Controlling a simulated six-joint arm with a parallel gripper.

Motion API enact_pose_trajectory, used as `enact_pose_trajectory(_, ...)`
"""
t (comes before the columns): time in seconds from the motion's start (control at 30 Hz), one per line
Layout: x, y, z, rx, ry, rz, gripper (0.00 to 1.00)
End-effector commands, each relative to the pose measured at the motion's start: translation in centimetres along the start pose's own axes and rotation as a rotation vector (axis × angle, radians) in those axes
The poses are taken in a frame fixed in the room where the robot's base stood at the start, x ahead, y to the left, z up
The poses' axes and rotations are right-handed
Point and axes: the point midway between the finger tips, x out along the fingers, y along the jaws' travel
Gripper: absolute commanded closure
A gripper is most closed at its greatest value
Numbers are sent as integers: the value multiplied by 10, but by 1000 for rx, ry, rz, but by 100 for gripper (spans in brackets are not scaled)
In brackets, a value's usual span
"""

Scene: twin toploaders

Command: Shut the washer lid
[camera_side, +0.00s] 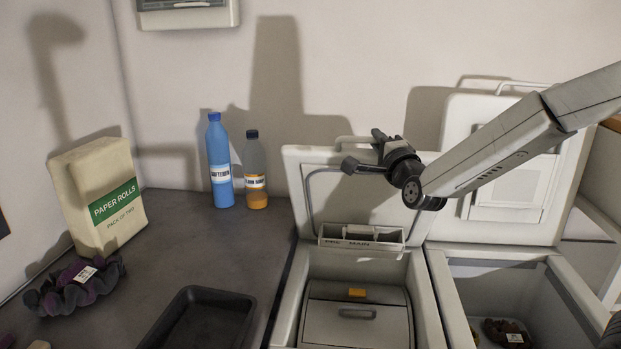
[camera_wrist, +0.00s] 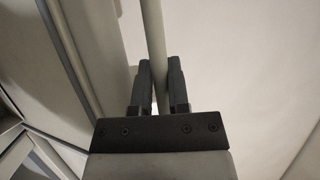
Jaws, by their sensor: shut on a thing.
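The left toploader (camera_side: 433,318) has its lid (camera_side: 299,168) standing open and upright against the back wall. A tray marked MAIN (camera_side: 327,241) sits at the lower part of that lid. My gripper (camera_side: 361,152) is at the lid's top edge, shut on the pale lid handle (camera_side: 343,141). In the wrist view my gripper's two dark fingers (camera_wrist: 160,78) sit on either side of the handle bar (camera_wrist: 153,28). My arm reaches in from the right.
The right toploader (camera_side: 577,292) also has its lid (camera_side: 478,112) up, with a dark bundle (camera_side: 508,333) inside. On the counter at left stand a blue bottle (camera_side: 219,163), an orange-bottomed bottle (camera_side: 256,180), paper rolls (camera_side: 99,190), purple cloth (camera_side: 76,286) and a black tray (camera_side: 200,322).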

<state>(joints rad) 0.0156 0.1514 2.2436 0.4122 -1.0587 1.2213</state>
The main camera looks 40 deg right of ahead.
Motion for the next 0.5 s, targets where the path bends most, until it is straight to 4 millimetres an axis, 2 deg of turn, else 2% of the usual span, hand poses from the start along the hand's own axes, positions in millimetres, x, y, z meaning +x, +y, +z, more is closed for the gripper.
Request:
enact_pose_trajectory(0.23,-1,3,-3,0,9,9,100)
enact_pose_trajectory(0.27,-1,3,-3,0,9,9,70)
enact_pose_trajectory(0.3,0,3,-3,0,9,8,65)
enact_pose_trajectory(0.5,0,1,-2,0,6,4,65)
